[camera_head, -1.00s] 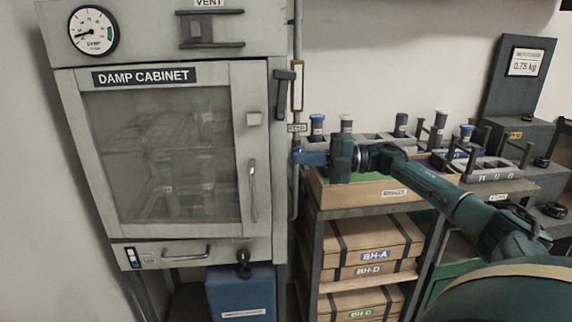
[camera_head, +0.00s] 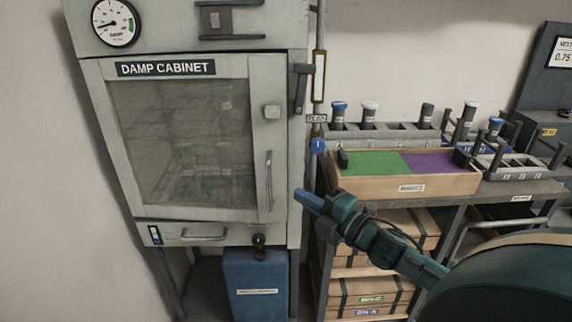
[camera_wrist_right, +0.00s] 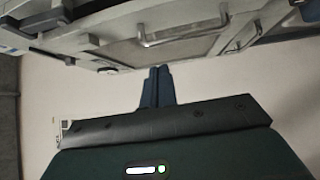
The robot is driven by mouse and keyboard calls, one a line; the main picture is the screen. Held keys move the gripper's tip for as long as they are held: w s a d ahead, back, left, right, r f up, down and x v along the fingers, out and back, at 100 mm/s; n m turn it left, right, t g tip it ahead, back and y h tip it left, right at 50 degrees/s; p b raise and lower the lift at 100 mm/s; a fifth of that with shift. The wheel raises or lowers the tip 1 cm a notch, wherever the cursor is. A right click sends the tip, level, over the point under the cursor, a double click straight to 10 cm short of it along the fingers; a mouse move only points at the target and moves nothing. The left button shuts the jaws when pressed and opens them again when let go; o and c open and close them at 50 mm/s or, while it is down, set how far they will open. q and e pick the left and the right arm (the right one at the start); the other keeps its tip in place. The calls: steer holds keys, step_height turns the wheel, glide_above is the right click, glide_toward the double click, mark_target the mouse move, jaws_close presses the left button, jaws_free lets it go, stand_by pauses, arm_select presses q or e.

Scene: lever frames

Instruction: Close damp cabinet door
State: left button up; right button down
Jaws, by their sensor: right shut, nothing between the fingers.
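The damp cabinet (camera_head: 275,60) stands at the left, pale grey. The door looks about flush with the frame; a small gap cannot be ruled out. A dark lever (camera_head: 300,88) hangs on the frame to its right. My right gripper (camera_head: 300,197) is shut and empty, its blue fingertips in front of the cabinet's lower right edge, right of the handle. In the wrist view, the fingertips (camera_wrist_right: 159,72) point toward the cabinet's underside or front. The left gripper is out of view.
A blue box (camera_head: 256,285) sits under the cabinet. To the right, a shelf holds a wooden tray (camera_head: 440,187) with green and purple lining, a rack of bottles (camera_head: 385,137) and strapped boxes (camera_head: 360,291) below. A vertical pipe (camera_head: 319,40) runs beside the cabinet.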

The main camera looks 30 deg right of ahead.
steer(key=s+m+h, duration=0.1)
steer(key=s+h, duration=0.1)
steer(key=s, duration=0.1)
glide_toward(275, 168)
steer(key=w+a, duration=0.2)
steer(key=a, duration=0.2)
steer(key=w+d, duration=0.1)
steer(key=w+p, duration=0.1)
steer(key=shift+w+d+r, duration=0.25)
steer(key=shift+w+d, duration=0.1)
steer(key=shift+d, duration=0.05)
steer(key=shift+w+d, duration=0.5)
steer(key=shift+w, duration=0.15)
steer(key=shift+d, duration=0.15)
